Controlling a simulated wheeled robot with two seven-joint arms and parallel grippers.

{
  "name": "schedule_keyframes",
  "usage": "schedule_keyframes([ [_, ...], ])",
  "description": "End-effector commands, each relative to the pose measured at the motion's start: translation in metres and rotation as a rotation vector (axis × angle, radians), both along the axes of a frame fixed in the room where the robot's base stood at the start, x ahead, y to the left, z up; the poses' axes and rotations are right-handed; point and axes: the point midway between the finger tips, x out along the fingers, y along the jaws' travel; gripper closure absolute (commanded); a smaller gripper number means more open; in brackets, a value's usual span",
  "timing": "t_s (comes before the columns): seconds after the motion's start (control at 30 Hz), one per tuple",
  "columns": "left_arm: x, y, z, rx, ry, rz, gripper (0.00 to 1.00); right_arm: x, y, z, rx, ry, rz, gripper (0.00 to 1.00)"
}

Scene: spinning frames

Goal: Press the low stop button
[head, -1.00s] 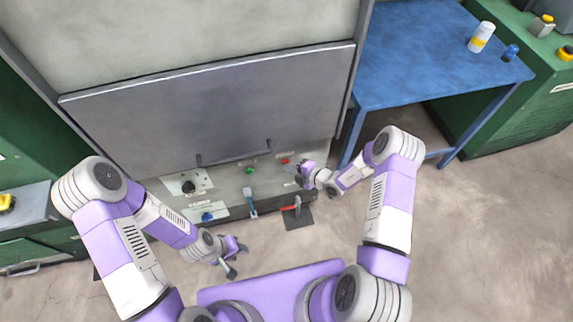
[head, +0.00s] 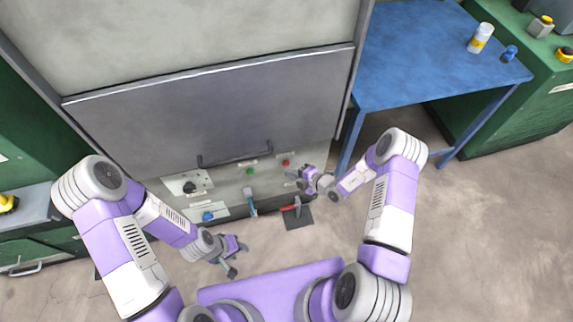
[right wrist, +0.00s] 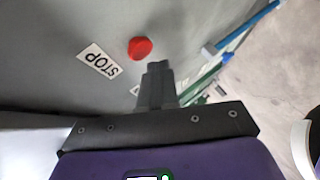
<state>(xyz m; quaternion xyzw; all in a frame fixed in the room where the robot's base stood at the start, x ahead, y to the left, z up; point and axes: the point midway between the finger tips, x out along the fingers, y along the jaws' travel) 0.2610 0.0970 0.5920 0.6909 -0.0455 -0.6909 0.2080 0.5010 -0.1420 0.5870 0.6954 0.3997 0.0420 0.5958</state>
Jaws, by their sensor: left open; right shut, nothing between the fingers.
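The low stop button is a red round button (head: 286,162) on the grey lower panel of the machine. In the right wrist view the red button (right wrist: 140,47) is beside a white STOP label (right wrist: 100,60). My right gripper (head: 291,174) is shut and empty, just below and right of the button in the head view. Its closed fingertips (right wrist: 157,68) appear just below and right of the button in the right wrist view, with a small gap in the picture. Contact is not visible. My left gripper (head: 238,258) is open and empty, low in front of the machine.
The panel also has a green button (head: 250,171), a black knob (head: 189,187), a blue knob (head: 208,216) and a blue lever (head: 250,197). A door handle (head: 235,158) protrudes above. A blue table (head: 420,60) stands right.

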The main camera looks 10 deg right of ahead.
Motion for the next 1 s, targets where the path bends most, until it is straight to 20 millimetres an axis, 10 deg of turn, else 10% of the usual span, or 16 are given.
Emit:
schedule_keyframes([
  [1.0, 0.000, 0.000, 0.022, 0.000, 0.000, 0.000, 0.57, -0.050, -0.002, 0.000, -0.001, 0.001, 0.000, 1.00],
])
